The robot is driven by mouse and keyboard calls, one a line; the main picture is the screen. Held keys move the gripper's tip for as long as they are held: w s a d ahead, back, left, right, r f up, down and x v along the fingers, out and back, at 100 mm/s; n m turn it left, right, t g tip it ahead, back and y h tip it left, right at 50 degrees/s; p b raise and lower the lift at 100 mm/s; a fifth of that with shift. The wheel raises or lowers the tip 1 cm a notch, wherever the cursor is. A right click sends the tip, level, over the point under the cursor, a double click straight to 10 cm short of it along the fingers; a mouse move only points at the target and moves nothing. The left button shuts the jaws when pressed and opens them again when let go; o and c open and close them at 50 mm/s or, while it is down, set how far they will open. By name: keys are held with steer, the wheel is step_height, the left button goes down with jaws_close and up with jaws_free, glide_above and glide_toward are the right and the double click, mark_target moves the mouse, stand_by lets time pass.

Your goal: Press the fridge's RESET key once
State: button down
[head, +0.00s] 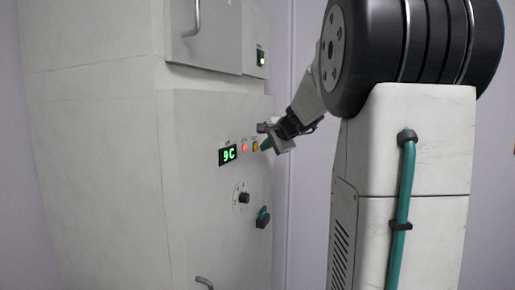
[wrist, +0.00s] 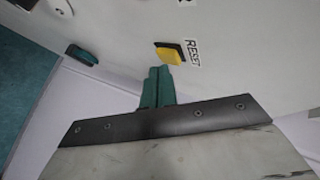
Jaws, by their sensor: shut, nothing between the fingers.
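The fridge (head: 200,230) is a tall white cabinet at left in the head view. Its RESET key is a small yellow key (head: 256,146) on the front panel, right of a red light. In the wrist view the yellow key (wrist: 170,53) stands out beside a printed RESET label (wrist: 193,53). My gripper (head: 265,145) is shut and empty, its green fingertips close to the key. In the wrist view the shut fingertips (wrist: 160,72) are just below the key in the picture. I cannot tell whether they touch it.
A green display (head: 228,155) reads 9C. Below are a black dial (head: 244,198) and a dark teal-and-black switch (head: 262,217), which stands out from the panel. An upper door handle (head: 193,18) and a lower handle (head: 204,282) stick out. A wall lies behind.

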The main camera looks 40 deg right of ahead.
steer(key=shift+w+a, duration=0.15)
steer(key=shift+w, duration=0.25)
stand_by(0.4)
steer(key=shift+s, duration=0.1)
steer(key=shift+s+d, duration=0.25)
steer(key=shift+s, duration=0.4)
steer(key=shift+s, duration=0.1)
steer(key=s, duration=0.1)
steer(key=s+d, duration=0.1)
steer(key=s, duration=0.1)
steer(key=s+d, duration=0.1)
steer(key=shift+s, duration=0.25)
stand_by(0.9)
